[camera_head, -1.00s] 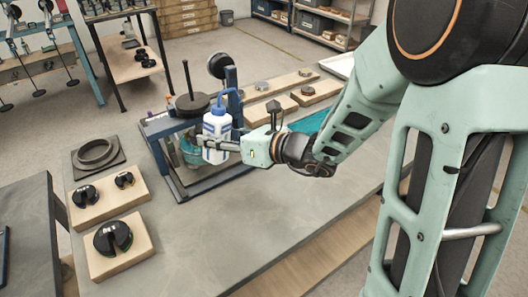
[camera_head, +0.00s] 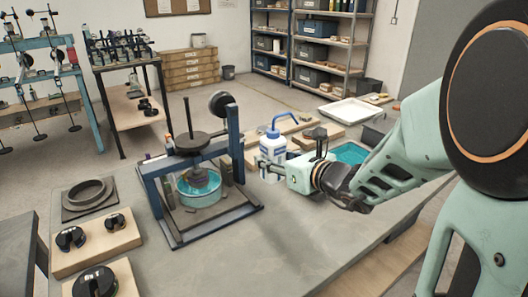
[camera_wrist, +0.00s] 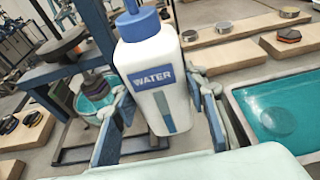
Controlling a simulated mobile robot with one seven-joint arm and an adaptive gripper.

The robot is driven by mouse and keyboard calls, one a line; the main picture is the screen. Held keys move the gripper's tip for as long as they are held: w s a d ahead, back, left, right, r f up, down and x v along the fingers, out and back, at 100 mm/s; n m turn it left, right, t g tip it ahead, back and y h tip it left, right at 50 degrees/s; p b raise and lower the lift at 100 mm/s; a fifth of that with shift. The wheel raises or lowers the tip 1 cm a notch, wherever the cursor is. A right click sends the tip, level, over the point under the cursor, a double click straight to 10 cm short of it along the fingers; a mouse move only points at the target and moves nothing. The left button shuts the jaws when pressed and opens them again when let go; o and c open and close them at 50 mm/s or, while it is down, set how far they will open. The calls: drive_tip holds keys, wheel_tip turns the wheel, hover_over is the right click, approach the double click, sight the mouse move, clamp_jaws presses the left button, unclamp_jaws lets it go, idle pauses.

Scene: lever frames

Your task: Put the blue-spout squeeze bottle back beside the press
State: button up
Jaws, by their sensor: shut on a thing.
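The squeeze bottle (camera_head: 271,151) is white with a blue cap, a bent blue spout and a blue WATER label, which reads clearly in the wrist view (camera_wrist: 153,78). My gripper (camera_head: 264,170) is shut on the bottle's body, with one finger on each side, and the bottle is roughly upright. The bottle is to the right of the press (camera_head: 228,150), a dark blue frame with a weighted lever. Whether the bottle's base touches the table is hidden by my gripper and wrist.
A bowl of teal liquid (camera_head: 205,190) sits inside the press frame. A teal-filled tray (camera_head: 350,153) lies right of my gripper. Wooden blocks (camera_wrist: 215,57) with discs stand behind the bottle. Slotted weights (camera_head: 71,238) rest on boards at left. The tabletop (camera_head: 270,235) in front is clear.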

drive_tip(key=w+f+b, duration=0.1)
drive_tip(key=w+f, duration=0.1)
drive_tip(key=w+f+b, duration=0.1)
drive_tip(key=w+f, duration=0.1)
drive_tip(key=w+a+f+b, duration=0.1)
drive_tip(key=w+f, duration=0.1)
drive_tip(key=shift+w+a+f, duration=0.1)
drive_tip(key=shift+w+f, duration=0.1)
drive_tip(key=shift+f, duration=0.05)
drive_tip(key=shift+w+f+b, duration=0.15)
drive_tip(key=shift+f+b, duration=1.15)
drive_tip(key=shift+f, duration=0.25)
drive_tip(key=shift+f, duration=0.2)
drive_tip(key=o, duration=0.9)
drive_tip(key=shift+c, duration=0.2)
drive_tip(key=shift+r, duration=0.15)
